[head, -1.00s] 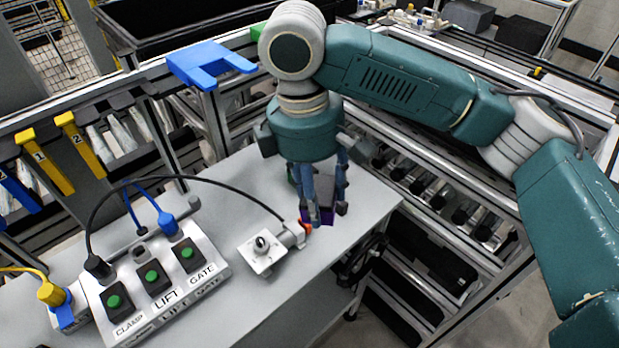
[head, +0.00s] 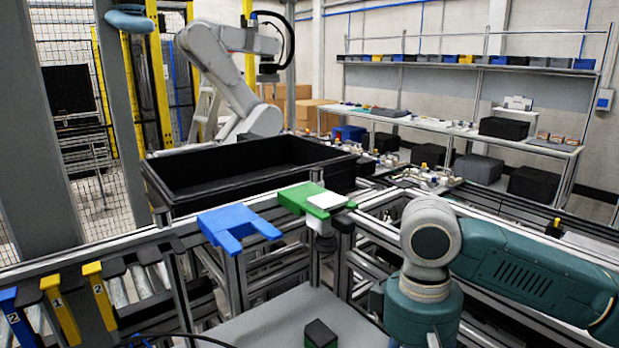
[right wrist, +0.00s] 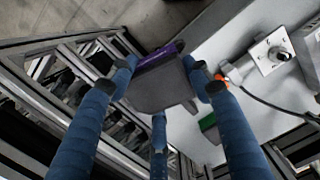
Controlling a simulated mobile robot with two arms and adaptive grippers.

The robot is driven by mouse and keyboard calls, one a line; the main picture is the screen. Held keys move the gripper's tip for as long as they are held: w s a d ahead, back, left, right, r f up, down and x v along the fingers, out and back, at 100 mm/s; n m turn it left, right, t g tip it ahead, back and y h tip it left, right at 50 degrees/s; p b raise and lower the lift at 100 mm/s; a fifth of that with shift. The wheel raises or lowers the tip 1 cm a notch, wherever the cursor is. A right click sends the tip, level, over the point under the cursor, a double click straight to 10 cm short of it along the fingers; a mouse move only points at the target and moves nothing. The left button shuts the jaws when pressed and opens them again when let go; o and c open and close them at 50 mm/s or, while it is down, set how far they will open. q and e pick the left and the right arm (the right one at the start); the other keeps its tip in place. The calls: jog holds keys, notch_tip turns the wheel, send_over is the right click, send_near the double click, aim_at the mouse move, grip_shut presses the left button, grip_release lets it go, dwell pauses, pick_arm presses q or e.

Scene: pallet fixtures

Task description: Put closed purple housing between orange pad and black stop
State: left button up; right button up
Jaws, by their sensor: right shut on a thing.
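My right gripper (right wrist: 158,82) is shut on the purple housing (right wrist: 157,57). In the right wrist view the housing shows a purple edge between the fingertips. A grey surface lies below it, and I cannot tell whether it is part of the housing. A small orange piece (right wrist: 220,77), perhaps the pad, is partly hidden behind a finger, beside a grey-white fixture. In the head view my right gripper (head: 433,340) is cut off by the bottom edge, with its fingertips and housing out of frame. A black block with a green side (head: 320,334) sits on the grey table; I cannot tell if it is the stop.
A blue forked bracket (head: 238,226) and a green bracket with a white plate (head: 300,198) sit on the frame rail. A large black bin (head: 170,186) stands behind. The white fixture with a black knob (right wrist: 275,52) and cable shows in the right wrist view.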

jog(key=d+m, duration=0.1)
jog(key=s+d+m, duration=0.1)
jog(key=m, duration=0.1)
jog(key=d+m, duration=0.1)
jog(key=shift+s+d+r+m, duration=0.15)
jog(key=shift+s+m, duration=0.1)
jog(key=shift+m, duration=0.15)
jog(key=shift+c, duration=0.2)
jog(key=shift+w+r+n, duration=0.1)
jog(key=shift+w+n, duration=0.5)
jog(key=w+a+r+n+t, duration=0.1)
jog(key=w+r+n, duration=0.1)
jog(key=w+n, duration=0.6)
jog(key=w+a+r+n+t, duration=0.1)
jog(key=w+r+n, duration=0.2)
jog(key=w+n, duration=0.5)
jog(key=n, duration=0.8)
jog(key=shift+w+r+h, duration=0.25)
jog(key=shift+h, duration=0.15)
